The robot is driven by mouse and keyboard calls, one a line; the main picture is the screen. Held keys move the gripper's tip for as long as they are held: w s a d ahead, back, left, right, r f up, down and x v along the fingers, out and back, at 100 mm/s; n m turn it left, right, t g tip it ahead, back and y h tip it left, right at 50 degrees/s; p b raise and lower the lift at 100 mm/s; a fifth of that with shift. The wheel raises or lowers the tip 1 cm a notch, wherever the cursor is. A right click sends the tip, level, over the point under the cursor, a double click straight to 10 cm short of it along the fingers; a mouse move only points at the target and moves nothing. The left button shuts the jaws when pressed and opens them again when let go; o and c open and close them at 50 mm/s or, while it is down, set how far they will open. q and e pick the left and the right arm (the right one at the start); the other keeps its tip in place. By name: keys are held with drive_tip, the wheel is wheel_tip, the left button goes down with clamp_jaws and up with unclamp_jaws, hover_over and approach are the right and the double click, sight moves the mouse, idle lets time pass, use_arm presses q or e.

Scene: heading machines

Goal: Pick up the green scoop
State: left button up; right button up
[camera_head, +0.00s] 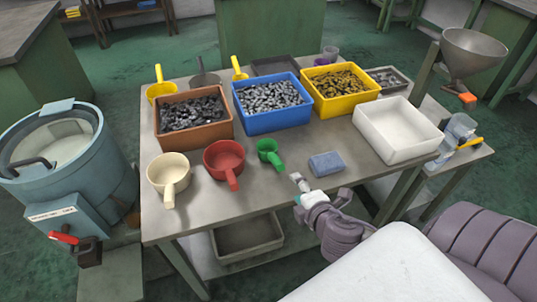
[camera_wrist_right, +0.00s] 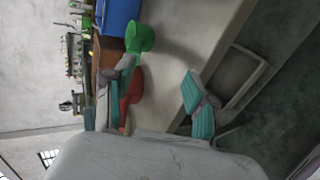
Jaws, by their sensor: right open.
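The green scoop (camera_head: 267,149) stands on the table in front of the blue bin, its handle pointing toward the front right. It also shows in the right wrist view (camera_wrist_right: 141,36), upper middle, beyond the fingers. My right gripper (camera_head: 298,181) is at the table's front edge, to the right of and nearer than the green scoop, apart from it. In the wrist view its teal-padded fingers (camera_wrist_right: 162,88) are spread and hold nothing. My left gripper is not in view.
The red scoop (camera_head: 224,160) and cream scoop (camera_head: 169,174) stand left of the green one. A blue sponge-like block (camera_head: 326,164) lies to its right. Behind are the brown bin (camera_head: 194,137), blue bin (camera_head: 272,122) and yellow bin (camera_head: 343,108) of metal parts. A white bin (camera_head: 396,146) stands right.

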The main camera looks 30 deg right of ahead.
sight(275, 160)
drive_tip(key=w, duration=0.4)
drive_tip(key=w+d+f+n, duration=0.1)
drive_tip(key=w, duration=0.4)
drive_tip(key=w+f+n+t, duration=0.1)
drive_tip(key=w, duration=0.3)
drive_tip(key=shift+w+d+f+y+p, duration=0.2)
drive_tip(key=shift+d+y+p, duration=0.1)
drive_tip(key=shift+p, duration=0.05)
clamp_jaws()
